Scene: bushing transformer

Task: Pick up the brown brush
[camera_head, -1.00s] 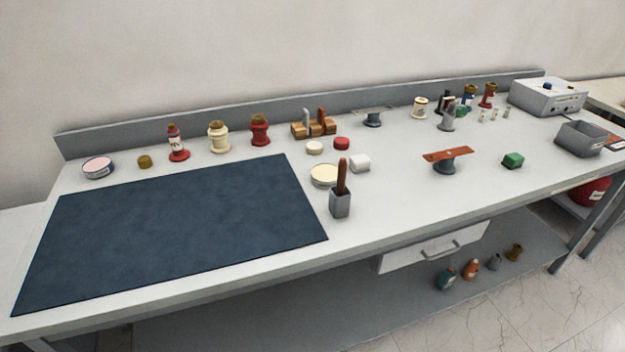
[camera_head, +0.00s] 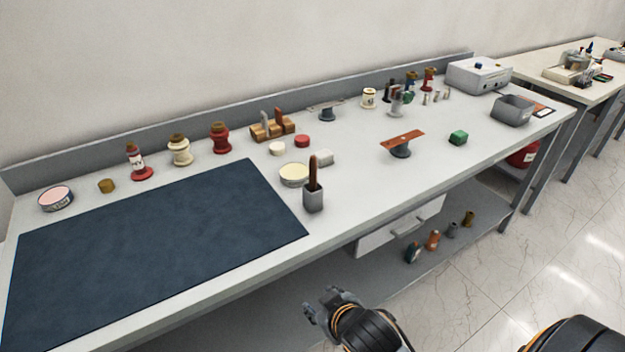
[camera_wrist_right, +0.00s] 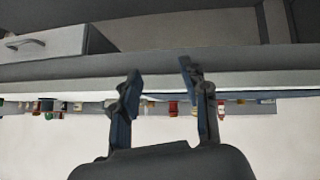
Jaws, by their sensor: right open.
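The brown brush (camera_head: 314,171) stands upright in a small grey square holder (camera_head: 313,199) near the front edge of the workbench, just right of the dark mat. Its brown handle sticks up; its lower part is hidden in the holder. My right gripper (camera_head: 318,305) is in front of the bench, below and clear of the holder. In the right wrist view my right gripper (camera_wrist_right: 160,80) is open with nothing between its fingers, facing the bench edge and drawer. My left gripper is not in view.
A dark blue mat (camera_head: 150,255) covers the bench's left. A cream-lidded tin (camera_head: 295,174) and white block (camera_head: 325,158) stand close behind the holder. A brown plate on a stand (camera_head: 402,142) is to the right. A drawer (camera_head: 400,228) hangs under the front edge.

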